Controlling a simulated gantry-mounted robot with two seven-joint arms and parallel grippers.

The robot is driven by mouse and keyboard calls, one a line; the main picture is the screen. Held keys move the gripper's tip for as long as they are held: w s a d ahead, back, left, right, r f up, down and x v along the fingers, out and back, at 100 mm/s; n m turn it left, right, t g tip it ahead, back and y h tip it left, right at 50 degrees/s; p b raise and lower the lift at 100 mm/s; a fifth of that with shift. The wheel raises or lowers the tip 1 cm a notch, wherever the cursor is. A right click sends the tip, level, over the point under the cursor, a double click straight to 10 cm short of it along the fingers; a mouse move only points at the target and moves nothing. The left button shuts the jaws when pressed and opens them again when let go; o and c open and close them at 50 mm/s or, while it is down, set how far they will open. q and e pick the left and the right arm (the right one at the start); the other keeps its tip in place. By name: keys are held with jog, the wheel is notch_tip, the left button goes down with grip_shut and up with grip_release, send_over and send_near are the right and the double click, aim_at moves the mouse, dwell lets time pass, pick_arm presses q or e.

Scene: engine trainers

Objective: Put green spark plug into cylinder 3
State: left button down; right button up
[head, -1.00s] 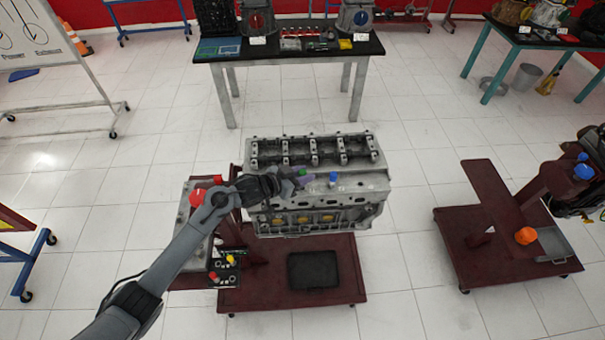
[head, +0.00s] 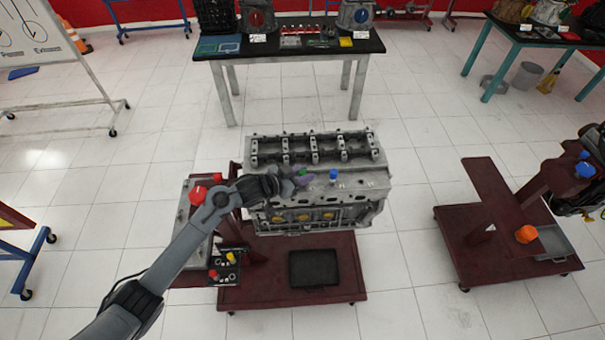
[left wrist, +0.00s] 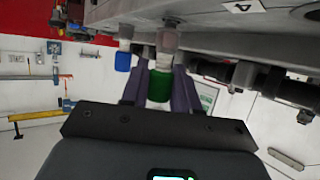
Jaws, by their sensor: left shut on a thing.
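The green spark plug (head: 302,171) is between the fingers of my left gripper (head: 300,181), over the top face of the grey engine block (head: 358,190). In the left wrist view my left gripper (left wrist: 160,92) is shut on the green spark plug (left wrist: 158,88). The plug's pale end points at the engine face and looks close to it or touching; I cannot tell whether it is in a hole. A blue spark plug (head: 333,175) stands in the block just to the right; it also shows in the left wrist view (left wrist: 123,61). My right gripper is out of view.
A number 4 label (left wrist: 243,6) is on the engine face. A black holder (head: 232,273) with red and yellow pieces is at the left. A black tray (head: 313,268) lies on the engine stand's base. Another dark red stand (head: 510,240) is at the right.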

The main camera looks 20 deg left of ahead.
pick_arm(q)
jog(key=shift+f, duration=0.3)
dwell(0.5)
jog(key=c, duration=0.8)
grip_release()
